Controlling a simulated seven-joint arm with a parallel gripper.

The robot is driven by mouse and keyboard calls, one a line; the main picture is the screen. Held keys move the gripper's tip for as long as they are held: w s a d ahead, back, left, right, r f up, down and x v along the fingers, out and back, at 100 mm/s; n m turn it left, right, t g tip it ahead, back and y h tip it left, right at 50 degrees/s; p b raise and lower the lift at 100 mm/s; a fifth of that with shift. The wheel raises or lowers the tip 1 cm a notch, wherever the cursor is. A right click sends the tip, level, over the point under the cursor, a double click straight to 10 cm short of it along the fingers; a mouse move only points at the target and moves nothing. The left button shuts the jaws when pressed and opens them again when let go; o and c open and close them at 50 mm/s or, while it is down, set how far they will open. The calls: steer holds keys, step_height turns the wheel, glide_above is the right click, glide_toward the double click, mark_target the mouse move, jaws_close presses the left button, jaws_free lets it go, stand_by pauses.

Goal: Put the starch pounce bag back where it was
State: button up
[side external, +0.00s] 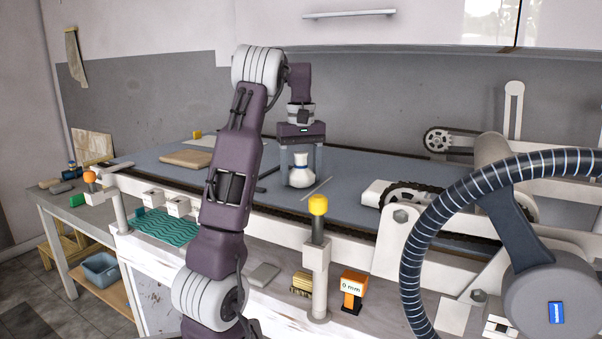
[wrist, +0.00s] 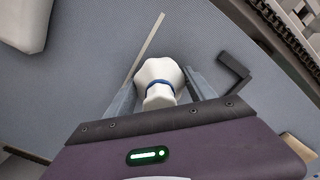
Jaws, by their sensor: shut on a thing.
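The starch pounce bag (side external: 300,172) is a white cloth bag with a blue tie around its neck. It is upright over the blue-grey belt (side external: 350,183); I cannot tell whether its base touches the belt. My gripper (side external: 301,160) points down over it, with one finger on each side, and is shut on it. In the wrist view the bag (wrist: 160,72) sits between the two grey fingers of my gripper (wrist: 160,92). Part of its neck is hidden by the gripper body.
A thin pale strip (side external: 318,187) lies beside the bag on the belt. A dark angled bracket (wrist: 235,73) lies close to one finger. A yellow-capped post (side external: 318,205) and a large striped wheel (side external: 425,225) stand in front.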

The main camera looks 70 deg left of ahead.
steer(key=shift+f, duration=0.1)
steer(key=o, duration=1.2)
step_height(320, 180, up, 11)
steer(key=shift+a+r, duration=0.1)
steer(key=shift+r, duration=0.55)
